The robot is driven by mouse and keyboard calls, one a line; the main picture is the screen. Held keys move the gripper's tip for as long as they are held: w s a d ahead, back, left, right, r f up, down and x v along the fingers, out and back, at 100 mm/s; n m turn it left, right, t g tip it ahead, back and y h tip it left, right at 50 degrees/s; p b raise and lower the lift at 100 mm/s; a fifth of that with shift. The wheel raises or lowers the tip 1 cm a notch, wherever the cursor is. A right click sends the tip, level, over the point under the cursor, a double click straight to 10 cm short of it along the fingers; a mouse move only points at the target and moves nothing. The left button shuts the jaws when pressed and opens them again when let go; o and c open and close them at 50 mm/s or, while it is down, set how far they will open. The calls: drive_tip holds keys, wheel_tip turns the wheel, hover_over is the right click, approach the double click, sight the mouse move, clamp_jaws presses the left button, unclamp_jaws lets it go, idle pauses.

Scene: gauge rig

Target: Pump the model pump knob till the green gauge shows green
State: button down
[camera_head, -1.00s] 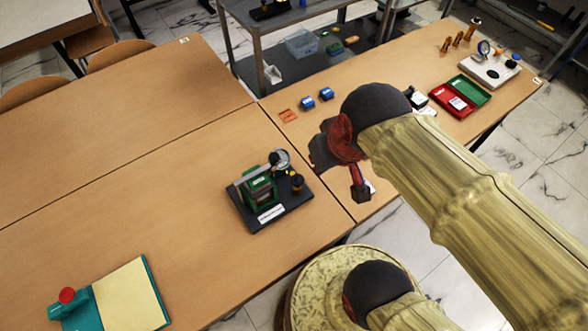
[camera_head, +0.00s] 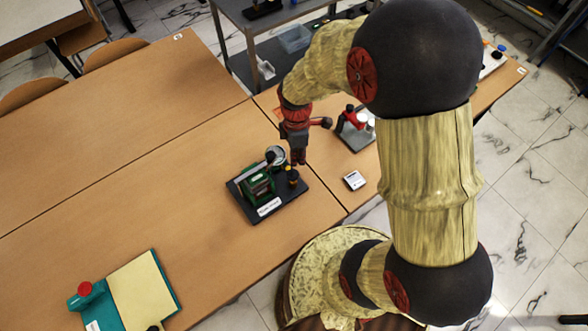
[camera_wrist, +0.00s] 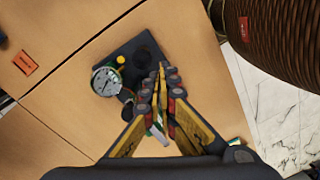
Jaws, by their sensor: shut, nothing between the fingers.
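The model pump has a green body (camera_head: 257,186) on a dark base plate (camera_head: 285,204) with a white label, near the table's right edge. Its round gauge (camera_head: 277,154) has a pale dial; in the wrist view the gauge (camera_wrist: 105,82) shows a dial too small to read. A dark round knob (camera_head: 292,177) stands at the plate's right, and a yellow piece (camera_wrist: 121,59) sits near the gauge. My gripper (camera_head: 298,161) is shut and empty, pointing down just above the dark knob. In the wrist view its fingertips (camera_wrist: 161,72) are together over the plate; I cannot tell whether they touch anything.
A red device (camera_head: 354,120) on a grey plate stands behind and right of the pump. A small white-and-dark box (camera_head: 354,181) lies near the table's edge. A teal board (camera_head: 168,280) with a red-topped piece is at front left. The table left of the pump is clear.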

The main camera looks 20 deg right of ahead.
sight(294, 175)
drive_tip(key=shift+w+r+n+t, duration=0.15)
drive_tip(key=shift+w+n, duration=0.3)
drive_tip(key=shift+n, duration=0.5)
drive_tip(key=shift+w+n+t, duration=0.1)
drive_tip(key=shift+w+n, duration=0.4)
drive_tip(key=shift+n, duration=0.5)
drive_tip(key=shift+w+r+n+t, duration=0.15)
drive_tip(key=shift+w+n, duration=0.3)
drive_tip(key=shift+n, duration=0.5)
drive_tip(key=shift+f, duration=0.1)
wheel_tip(294, 175, down, 14)
drive_tip(key=shift+b, duration=0.7)
